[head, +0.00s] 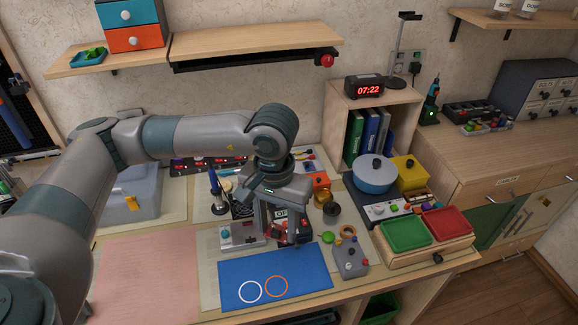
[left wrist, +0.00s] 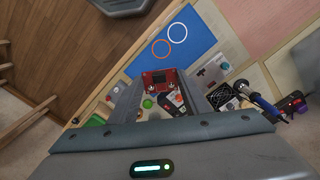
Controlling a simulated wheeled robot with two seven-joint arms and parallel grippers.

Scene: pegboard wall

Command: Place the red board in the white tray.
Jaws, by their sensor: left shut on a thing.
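My left gripper (head: 284,238) is low over the cluttered middle of the bench, just behind the blue mat. In the left wrist view the left gripper (left wrist: 160,86) is shut on the red board (left wrist: 159,77), a small red piece with a dark square on it, held between the two fingers. In the head view the board is mostly hidden by the gripper. A pale item with red and dark parts (left wrist: 171,100) shows beneath the board; I cannot tell whether it is the white tray. My right gripper is not in view.
The blue mat (head: 297,266) carries a white ring and an orange ring. A grey knob box (head: 350,259) stands to its right. Green (head: 406,233) and red (head: 446,223) trays lie farther right. A white-topped device (head: 241,236) stands left of the gripper. The pink mat (head: 146,272) is clear.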

